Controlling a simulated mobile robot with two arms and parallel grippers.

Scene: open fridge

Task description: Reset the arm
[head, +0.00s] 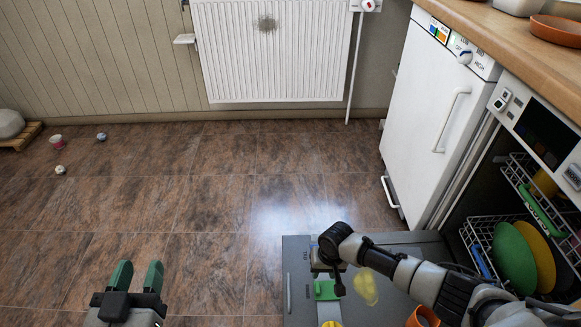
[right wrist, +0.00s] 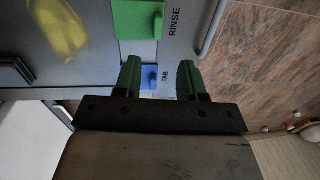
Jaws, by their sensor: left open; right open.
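My left gripper (head: 137,276) is open and empty, low in the left half of the head view, above the tiled floor. My right arm comes in from the lower right over the lowered dishwasher door (head: 298,262). My right gripper (right wrist: 160,68) shows in the right wrist view with its green fingers apart and nothing between them. Its fingertips are hard to make out in the head view. Just past them in the wrist view are a blue piece (right wrist: 151,77) marked TAB and a green lid (right wrist: 138,19) marked RINSE. I cannot tell whether the fingers touch them.
The open dishwasher at right holds a rack with a green plate (head: 514,257) and a yellow plate (head: 541,256). An orange bowl (head: 423,317) is at the bottom. The floor (head: 150,205) at left is mostly clear.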

